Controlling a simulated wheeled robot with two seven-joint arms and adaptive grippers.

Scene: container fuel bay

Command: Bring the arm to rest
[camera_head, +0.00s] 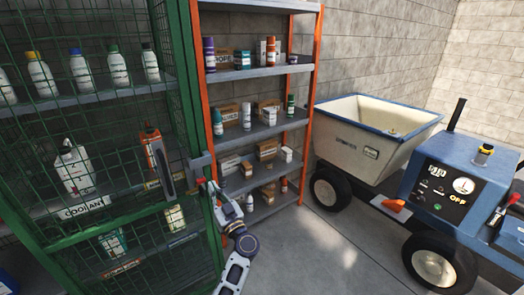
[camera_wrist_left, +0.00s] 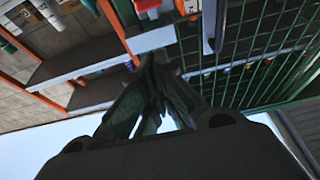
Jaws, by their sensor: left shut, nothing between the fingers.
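My left arm comes up from the bottom of the head view. Its gripper (camera_head: 211,187) is beside the edge of the green mesh cage (camera_head: 187,100), just below a grey latch plate (camera_head: 201,163). The fingers are shut with nothing between them. In the left wrist view the shut fingers (camera_wrist_left: 155,65) point up toward a light grey plate (camera_wrist_left: 150,38). I cannot tell from these views whether the fingertips touch it. My right gripper is not in view.
The cage holds several bottles and a coolant jug (camera_head: 74,170). An orange-framed shelf (camera_head: 312,80) with boxes and cans stands behind. A cream hopper cart (camera_head: 365,135) and a blue machine (camera_head: 455,190) stand to the right. The floor (camera_head: 325,250) between is clear.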

